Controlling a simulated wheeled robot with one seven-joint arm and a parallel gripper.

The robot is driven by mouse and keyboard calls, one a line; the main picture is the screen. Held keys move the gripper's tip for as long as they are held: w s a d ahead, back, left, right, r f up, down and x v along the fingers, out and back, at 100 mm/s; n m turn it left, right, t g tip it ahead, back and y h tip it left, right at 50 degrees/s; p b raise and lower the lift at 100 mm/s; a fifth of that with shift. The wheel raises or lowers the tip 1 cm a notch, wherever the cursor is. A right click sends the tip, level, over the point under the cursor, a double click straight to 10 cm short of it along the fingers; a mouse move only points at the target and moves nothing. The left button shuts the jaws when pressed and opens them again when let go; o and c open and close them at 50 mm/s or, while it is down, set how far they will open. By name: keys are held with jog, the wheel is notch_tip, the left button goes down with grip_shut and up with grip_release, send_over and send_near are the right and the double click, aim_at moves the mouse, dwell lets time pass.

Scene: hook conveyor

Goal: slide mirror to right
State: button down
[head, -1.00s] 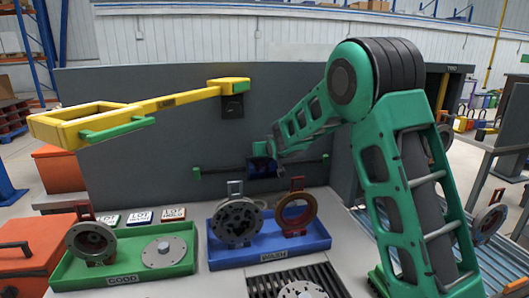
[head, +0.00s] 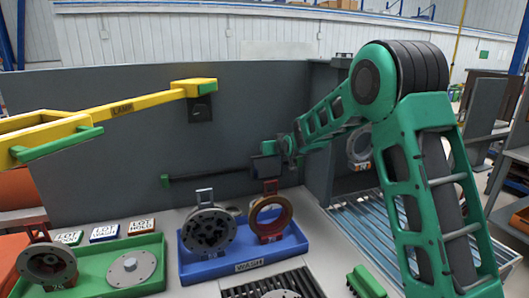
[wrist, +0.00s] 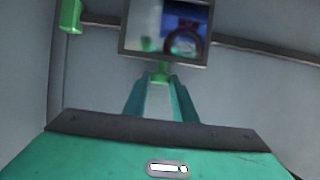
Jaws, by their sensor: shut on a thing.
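The mirror (wrist: 166,28) is a dark-framed panel at the top of the wrist view, reflecting something blue and reddish. In the head view its dark edge (head: 264,166) shows on the back panel, mostly hidden behind my arm's end. It sits on a dark rail (head: 212,177) with a green left end stop (head: 165,182). My gripper (wrist: 161,80) is shut on the small green handle (wrist: 161,70) below the mirror. The rail's right end is hidden or unclear behind my arm in the head view.
A yellow lamp arm (head: 128,106) juts out at upper left. A blue WASH tray (head: 245,265) with round metal parts and a green tray (head: 95,268) stand below.

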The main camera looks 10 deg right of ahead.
jog(key=w+d, duration=0.1)
jog(key=d, duration=0.6)
jog(key=shift+w+d, duration=0.1)
jog(key=shift+d, duration=0.05)
jog(key=c, duration=1.5)
grip_release()
jog(key=v, duration=1)
jog(key=shift+s, duration=0.35)
